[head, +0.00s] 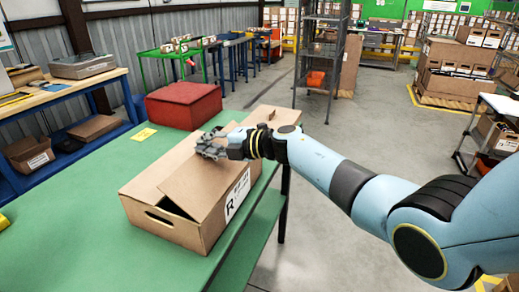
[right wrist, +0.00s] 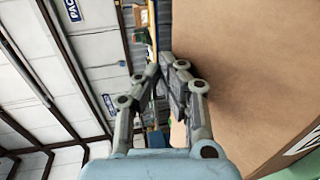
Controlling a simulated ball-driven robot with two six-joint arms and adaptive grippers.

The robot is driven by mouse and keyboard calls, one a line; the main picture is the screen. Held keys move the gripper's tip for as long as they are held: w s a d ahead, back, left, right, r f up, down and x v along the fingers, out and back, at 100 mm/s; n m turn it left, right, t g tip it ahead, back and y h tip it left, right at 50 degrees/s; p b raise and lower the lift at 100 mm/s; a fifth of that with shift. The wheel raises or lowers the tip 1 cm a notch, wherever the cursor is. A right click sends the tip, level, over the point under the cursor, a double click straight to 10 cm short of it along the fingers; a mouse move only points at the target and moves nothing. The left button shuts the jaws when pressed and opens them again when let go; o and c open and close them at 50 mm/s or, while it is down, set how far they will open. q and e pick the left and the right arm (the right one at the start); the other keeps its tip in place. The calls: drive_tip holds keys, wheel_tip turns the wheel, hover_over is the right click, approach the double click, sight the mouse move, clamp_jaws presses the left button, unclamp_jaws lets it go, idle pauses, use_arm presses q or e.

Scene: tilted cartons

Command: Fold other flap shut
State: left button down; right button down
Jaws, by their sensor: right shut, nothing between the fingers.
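A brown carton (head: 215,228) stands on the green table, with a hand hole in its near-left side and a printed label on its right side. One top flap (head: 203,183) slopes over the top, with a dark gap under its near edge. Another flap (head: 272,119) stands out at the far right, behind my right wrist. My right gripper (head: 207,148) is over the far part of the top, its fingers together and empty. In the right wrist view the fingertips (right wrist: 162,72) are close beside a broad cardboard face (right wrist: 245,75); contact is unclear. My left gripper is not in view.
The green table (head: 60,215) is clear left of the carton. A red box (head: 183,105) and a yellow card (head: 144,134) lie beyond it. A blue-framed bench (head: 75,95) stands at left; open floor (head: 300,245) lies right of the table.

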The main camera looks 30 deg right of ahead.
drive_tip(key=shift+w+a+f+b, duration=0.3)
drive_tip(key=shift+w+f, duration=0.1)
drive_tip(key=shift+f, duration=0.25)
drive_tip(key=shift+w+a+f+b, duration=0.25)
drive_tip(key=shift+w+f+b, duration=0.1)
drive_tip(key=shift+f, duration=0.25)
drive_tip(key=shift+w+a+f, duration=0.2)
drive_tip(key=shift+w+f, duration=0.05)
drive_tip(key=shift+f, duration=0.25)
drive_tip(key=shift+w+a+f, duration=0.15)
drive_tip(key=shift+w+f, duration=0.05)
drive_tip(key=shift+f, duration=0.25)
drive_tip(key=shift+w+a+f+g+h, duration=0.1)
drive_tip(key=shift+a+f+g+h, duration=0.05)
drive_tip(key=shift+f+g+h, duration=0.45)
drive_tip(key=shift+f, duration=0.15)
drive_tip(key=shift+p, duration=0.35)
